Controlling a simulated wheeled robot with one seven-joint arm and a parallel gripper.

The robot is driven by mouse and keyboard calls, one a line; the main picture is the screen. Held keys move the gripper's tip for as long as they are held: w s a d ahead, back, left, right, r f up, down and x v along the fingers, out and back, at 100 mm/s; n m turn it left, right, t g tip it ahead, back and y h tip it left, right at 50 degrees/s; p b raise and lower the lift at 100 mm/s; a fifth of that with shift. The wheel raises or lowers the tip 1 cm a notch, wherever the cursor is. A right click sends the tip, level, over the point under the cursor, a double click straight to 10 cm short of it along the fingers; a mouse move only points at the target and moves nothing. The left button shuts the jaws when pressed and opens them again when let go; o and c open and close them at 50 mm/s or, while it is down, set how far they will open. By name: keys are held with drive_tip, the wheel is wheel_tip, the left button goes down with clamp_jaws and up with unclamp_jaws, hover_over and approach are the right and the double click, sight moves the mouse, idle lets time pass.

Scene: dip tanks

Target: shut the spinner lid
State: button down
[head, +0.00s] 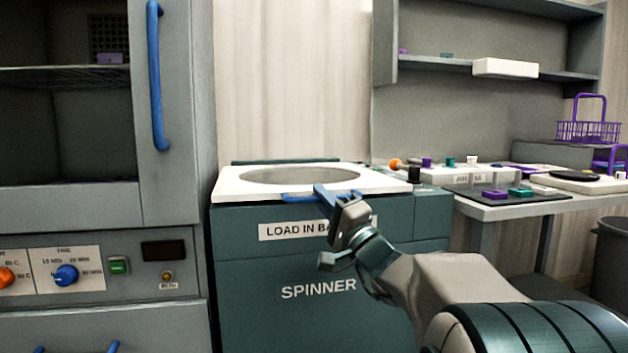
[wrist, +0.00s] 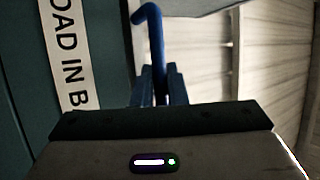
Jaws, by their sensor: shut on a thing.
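The spinner (head: 280,318) is a teal cabinet with its name on the front. Its white lid (head: 228,186), with a large grey oval in the middle, lies flat or nearly flat on top; I cannot tell whether a gap is left under it. A blue handle (head: 296,197) runs along the lid's front edge. My gripper (head: 338,196) is at the front edge and shut on this handle. The wrist view shows the blue handle (wrist: 154,45) rising from between my fingers (wrist: 160,88). My gripper covers part of the handle and of the front label.
A grey oven cabinet (head: 175,200) with a tall blue door handle (head: 156,80) stands close on the left. On the right, a bench (head: 500,212) carries small coloured pieces on a dark mat. A purple basket (head: 590,132) and a shelf (head: 430,64) are behind it.

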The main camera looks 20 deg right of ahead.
drive_tip(key=shift+w+f, duration=0.1)
drive_tip(key=shift+f, duration=1)
drive_tip(key=c, duration=1.5)
unclamp_jaws()
drive_tip(key=shift+o, duration=0.2)
drive_tip(key=shift+r, duration=0.25)
